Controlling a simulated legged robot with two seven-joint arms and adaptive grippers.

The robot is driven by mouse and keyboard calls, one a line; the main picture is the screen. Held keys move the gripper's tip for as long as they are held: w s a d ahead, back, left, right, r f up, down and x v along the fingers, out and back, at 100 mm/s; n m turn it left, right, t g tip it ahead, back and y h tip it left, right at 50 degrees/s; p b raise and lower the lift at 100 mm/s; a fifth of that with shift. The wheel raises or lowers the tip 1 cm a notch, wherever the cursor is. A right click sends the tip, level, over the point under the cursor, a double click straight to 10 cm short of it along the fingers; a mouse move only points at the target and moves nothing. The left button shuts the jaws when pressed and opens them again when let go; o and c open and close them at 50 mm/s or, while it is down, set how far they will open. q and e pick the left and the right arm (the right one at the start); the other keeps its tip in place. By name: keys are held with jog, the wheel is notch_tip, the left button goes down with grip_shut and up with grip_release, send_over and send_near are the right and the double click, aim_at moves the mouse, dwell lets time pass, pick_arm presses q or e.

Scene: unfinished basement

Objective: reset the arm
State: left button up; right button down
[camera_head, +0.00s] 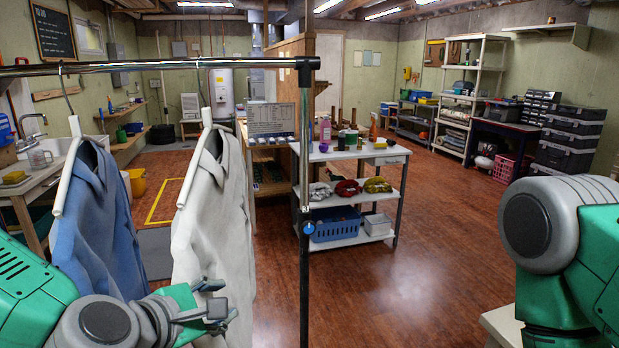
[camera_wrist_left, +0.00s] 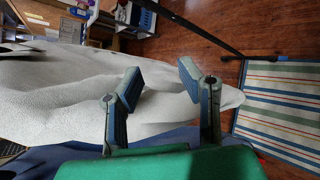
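My left arm comes in from the lower left in the head view, and its gripper (camera_head: 213,308) is in front of the lower part of a white shirt (camera_head: 218,215). In the left wrist view the two fingers of my left gripper (camera_wrist_left: 159,88) stand apart, with the white shirt (camera_wrist_left: 60,95) behind them. I see nothing held between the fingertips. My right arm shows at the right edge of the head view, but its gripper is outside the picture.
A metal rack rail (camera_head: 150,66) crosses the upper left on a dark post (camera_head: 304,270). A blue shirt (camera_head: 92,220) hangs left of the white one. A white cart (camera_head: 350,152) stands behind the post. A striped rug (camera_wrist_left: 280,110) lies on the floor. Floor at centre right is clear.

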pick_arm(q)
jog(key=s+a+f+m+g+y, duration=0.1)
jog(key=s+f+m+g, duration=0.2)
jog(key=s+f+m, duration=0.5)
jog(key=s+a+f+m+g+y, duration=0.1)
jog(key=s+f+m+g, duration=0.3)
jog(key=f, duration=0.9)
jog(key=s+a+f+m+g+y, duration=0.1)
jog(key=s+a+f+m+g, duration=0.1)
jog(key=s+a+f+m, duration=0.3)
jog(key=s+a+f+m+g+y+b, duration=0.1)
jog(key=s+a+f+m, duration=0.3)
jog(key=s, duration=0.6)
jog(key=shift+a+f+m+g+y, duration=0.35)
jog(key=shift+a+m+g+y, duration=0.05)
jog(key=shift+a+m, duration=0.35)
jog(key=shift+w+a+f, duration=0.1)
jog(key=shift+a, duration=0.25)
jog(key=shift+d, duration=0.25)
jog(key=shift+a, duration=0.1)
